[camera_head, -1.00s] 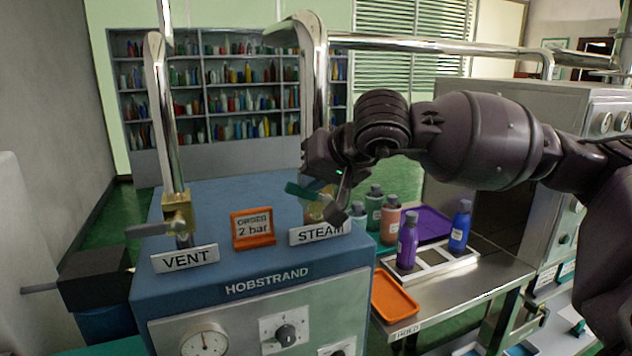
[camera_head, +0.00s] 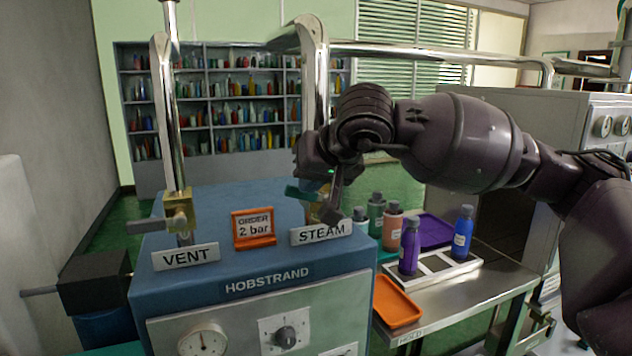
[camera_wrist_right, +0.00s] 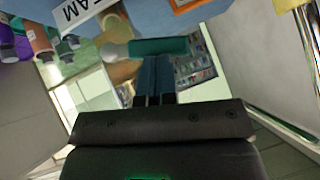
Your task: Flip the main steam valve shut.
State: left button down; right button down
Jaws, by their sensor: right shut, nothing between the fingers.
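The steam valve is at the STEAM sign (camera_head: 321,233) on top of the blue machine (camera_head: 225,275). Its green lever (camera_head: 300,193) lies roughly level and points left; the brass body is mostly hidden behind my right gripper. The lever also shows in the right wrist view (camera_wrist_right: 160,46), crossing just ahead of the fingertips. My right gripper (camera_wrist_right: 153,62) is shut and empty, its tips close to or touching the lever; I cannot tell which. In the head view it reaches down beside the valve (camera_head: 333,205). My left gripper is not in view.
The vent valve (camera_head: 180,213) stands at the left with a grey lever pointing left, behind the VENT sign (camera_head: 186,257). An orange order sign (camera_head: 253,228) reads 2 bar. Tall pipes rise near both valves. Bottles, a purple tray (camera_head: 436,230) and an orange tray (camera_head: 397,300) are right.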

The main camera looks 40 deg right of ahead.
jog(key=shift+w+a+f+n+h+b, duration=0.15)
jog(key=shift+a+f+n+h+b, duration=0.3)
jog(key=shift+f+h+b, duration=0.35)
jog(key=shift+a, duration=0.15)
jog(key=shift+r, duration=0.1)
